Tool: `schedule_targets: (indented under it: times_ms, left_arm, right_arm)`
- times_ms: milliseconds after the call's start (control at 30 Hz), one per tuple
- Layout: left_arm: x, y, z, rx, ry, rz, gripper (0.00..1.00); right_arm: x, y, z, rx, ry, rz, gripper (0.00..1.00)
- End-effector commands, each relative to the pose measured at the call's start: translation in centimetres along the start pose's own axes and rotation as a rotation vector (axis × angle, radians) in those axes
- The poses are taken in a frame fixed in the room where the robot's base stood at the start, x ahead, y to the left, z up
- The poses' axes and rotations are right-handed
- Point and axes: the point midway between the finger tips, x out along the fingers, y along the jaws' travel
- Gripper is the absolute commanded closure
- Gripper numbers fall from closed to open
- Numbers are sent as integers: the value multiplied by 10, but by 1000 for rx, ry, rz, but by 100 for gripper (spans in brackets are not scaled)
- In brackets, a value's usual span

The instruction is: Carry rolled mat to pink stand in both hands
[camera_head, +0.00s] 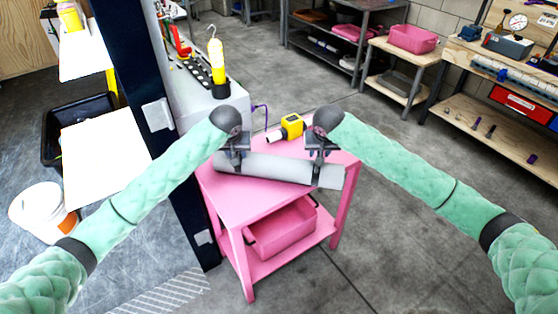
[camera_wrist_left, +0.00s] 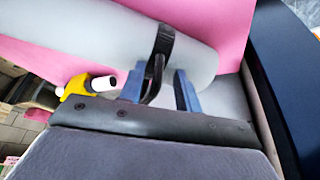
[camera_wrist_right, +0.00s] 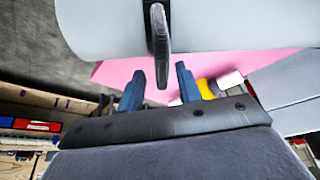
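The rolled mat (camera_head: 270,167) is a grey cylinder lying across the top of the pink stand (camera_head: 235,203), its right end near the stand's edge. Whether its full underside touches the top is hidden. It carries black strap handles, one in the left wrist view (camera_wrist_left: 158,62) and one in the right wrist view (camera_wrist_right: 160,45). My left gripper (camera_head: 236,160) is open, its blue fingers (camera_wrist_left: 160,88) apart on either side of one handle. My right gripper (camera_head: 320,155) is open, its fingers (camera_wrist_right: 160,85) apart with the other handle's end between them.
A yellow tool (camera_head: 291,126) stands on the stand's back, behind the mat. A pink bin (camera_head: 283,230) sits on its lower shelf. A dark post (camera_head: 150,110) and a grey cabinet (camera_head: 205,105) stand close on the left. Open floor (camera_head: 400,250) lies to the right.

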Motion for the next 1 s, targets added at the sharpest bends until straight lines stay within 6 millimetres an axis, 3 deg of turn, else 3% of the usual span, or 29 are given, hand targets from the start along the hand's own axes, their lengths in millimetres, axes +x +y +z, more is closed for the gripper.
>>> schedule_targets:
  times_ms: [233, 700, 1000]
  left_arm:
    - [-18, 2, 0, 2, 2, 3, 67]
    - [-101, 0, -1, -1, 1, 0, 67]
    - [-119, 0, 0, -1, -1, -1, 67]
  right_arm:
    - [-1, -2, 0, -1, 1, -3, 65]
    - [-1, -2, 0, -2, 1, -4, 65]
    - [-4, -3, 0, -2, 1, -5, 65]
